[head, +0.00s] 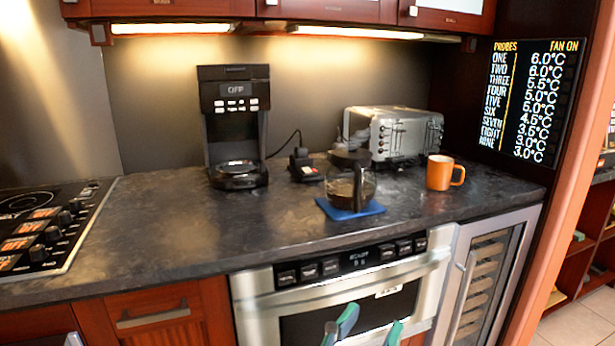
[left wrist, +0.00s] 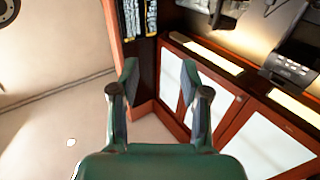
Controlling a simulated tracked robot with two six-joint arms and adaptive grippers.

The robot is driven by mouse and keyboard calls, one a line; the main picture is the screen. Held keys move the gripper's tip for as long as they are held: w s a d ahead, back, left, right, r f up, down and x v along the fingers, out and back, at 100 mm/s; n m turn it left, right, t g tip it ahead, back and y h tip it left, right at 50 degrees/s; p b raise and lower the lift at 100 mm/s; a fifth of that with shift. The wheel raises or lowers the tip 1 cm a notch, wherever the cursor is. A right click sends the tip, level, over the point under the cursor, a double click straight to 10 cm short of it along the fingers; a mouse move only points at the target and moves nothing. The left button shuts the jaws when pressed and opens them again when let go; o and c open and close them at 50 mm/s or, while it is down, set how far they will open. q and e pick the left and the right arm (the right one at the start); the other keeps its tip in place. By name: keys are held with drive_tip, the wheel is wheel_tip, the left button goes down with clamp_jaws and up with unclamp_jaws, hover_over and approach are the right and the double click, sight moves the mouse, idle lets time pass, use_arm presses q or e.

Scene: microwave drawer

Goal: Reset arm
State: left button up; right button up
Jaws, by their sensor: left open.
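My left gripper (head: 366,329) shows only as two green fingertips at the bottom edge of the head view, in front of the stainless microwave drawer (head: 252,298). The left wrist view shows the same gripper (left wrist: 159,82) with its green fingers spread apart and nothing between them. The drawer is shut, with a black control panel along its top. The rest of my left arm is out of the head view. My right gripper does not show in either view.
The dark counter (head: 150,235) holds a coffee maker (head: 235,125), a glass pot (head: 350,183) on a blue mat (head: 372,209), a toaster (head: 400,133) and an orange mug (head: 438,174). A cooktop (head: 45,222) is at left. Cabinets (left wrist: 225,97) line the wrist view's right.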

use_arm(q)
drive_tip(key=w+a+f+n+g+y, duration=0.1)
drive_tip(key=w+a+f+y, duration=0.3)
drive_tip(key=f, duration=0.3)
drive_tip(key=w+a+f+n+y, duration=0.1)
drive_tip(key=w+a+f+n, duration=0.1)
drive_tip(key=w+a+f, duration=0.35)
drive_tip(key=a+f+n+g+y, duration=0.15)
drive_tip(key=a+f, duration=0.25)
drive_tip(key=f, duration=0.7)
drive_tip(key=a+f+g+y, duration=0.25)
drive_tip(key=a+f, duration=0.25)
drive_tip(key=f, duration=0.6)
drive_tip(key=s+a+f+n+g+h, duration=0.25)
drive_tip(key=s+f+g, duration=0.65)
drive_tip(key=s+f, duration=0.95)
wheel_tip(320, 180, up, 18)
drive_tip(key=d+n+p, duration=0.1)
drive_tip(key=p, duration=1.8)
drive_tip(key=shift+s+d+r+n+g, duration=0.15)
drive_tip(key=shift+s+d+n+g, duration=0.15)
drive_tip(key=shift+d+n, duration=0.1)
